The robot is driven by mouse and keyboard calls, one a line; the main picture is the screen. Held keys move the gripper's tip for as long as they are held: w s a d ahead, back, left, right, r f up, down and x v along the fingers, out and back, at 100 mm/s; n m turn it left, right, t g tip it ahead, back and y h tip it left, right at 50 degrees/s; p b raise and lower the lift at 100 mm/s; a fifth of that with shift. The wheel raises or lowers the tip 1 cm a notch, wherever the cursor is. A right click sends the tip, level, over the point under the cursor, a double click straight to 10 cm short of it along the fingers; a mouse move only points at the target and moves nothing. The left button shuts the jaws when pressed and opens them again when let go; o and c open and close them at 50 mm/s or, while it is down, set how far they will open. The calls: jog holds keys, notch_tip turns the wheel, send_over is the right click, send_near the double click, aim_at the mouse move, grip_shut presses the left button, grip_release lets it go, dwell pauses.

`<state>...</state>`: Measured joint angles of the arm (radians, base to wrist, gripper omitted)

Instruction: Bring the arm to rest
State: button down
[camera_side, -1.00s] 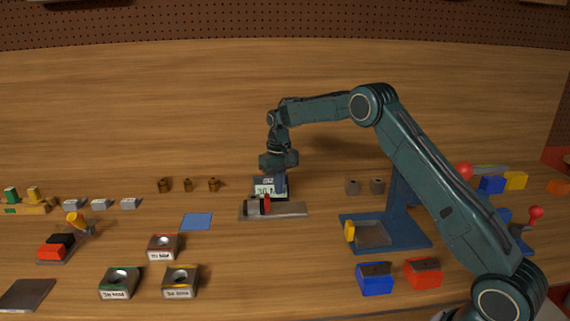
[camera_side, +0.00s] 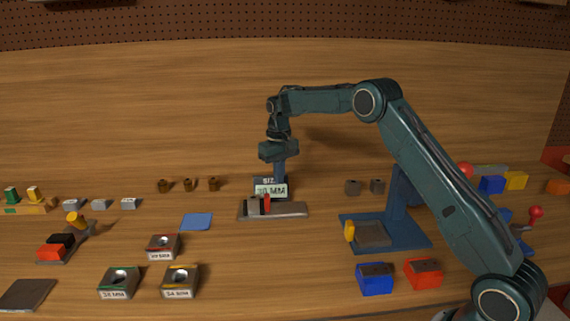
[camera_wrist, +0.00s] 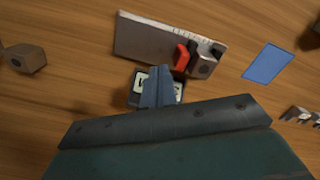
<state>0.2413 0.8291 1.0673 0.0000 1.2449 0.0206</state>
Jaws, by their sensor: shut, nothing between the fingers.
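My gripper (camera_side: 280,178) hangs pointing down in the middle of the bench, just above and in front of a small dark sign. Its fingers are together and hold nothing; they also show in the wrist view (camera_wrist: 158,75). The sign (camera_side: 271,188) has a pale display that reads about "30 MM" in the side view. In the wrist view my fingers cover the middle of the sign (camera_wrist: 139,90). My arm reaches across from the lower right, with its elbow raised.
A grey plate (camera_side: 290,210) with a red lever (camera_side: 267,203) lies by the sign. A blue stand (camera_side: 404,232) is to the right, with blue (camera_side: 375,280) and red (camera_side: 423,275) blocks in front. Labelled holders (camera_side: 119,283) and a blue mat (camera_side: 197,222) are left.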

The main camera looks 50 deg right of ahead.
jog(key=shift+r, duration=0.1)
jog(key=s+a+r+n+t, duration=0.1)
jog(key=s+a+r, duration=0.4)
jog(key=s+r, duration=0.3)
jog(key=s+a+r+t, duration=0.2)
jog(key=s+a+r, duration=0.2)
jog(key=s+r, duration=0.45)
jog(key=s+a+f+n+t, duration=0.1)
jog(key=s+a, duration=0.1)
jog(key=s, duration=0.9)
jog(key=s+a+f+n+t, duration=0.1)
jog(key=s+a+f, duration=0.1)
jog(key=s, duration=1)
jog(key=shift+s+a+f+t, duration=0.25)
jog(key=shift+a+f+t, duration=0.05)
jog(key=shift+a, duration=0.3)
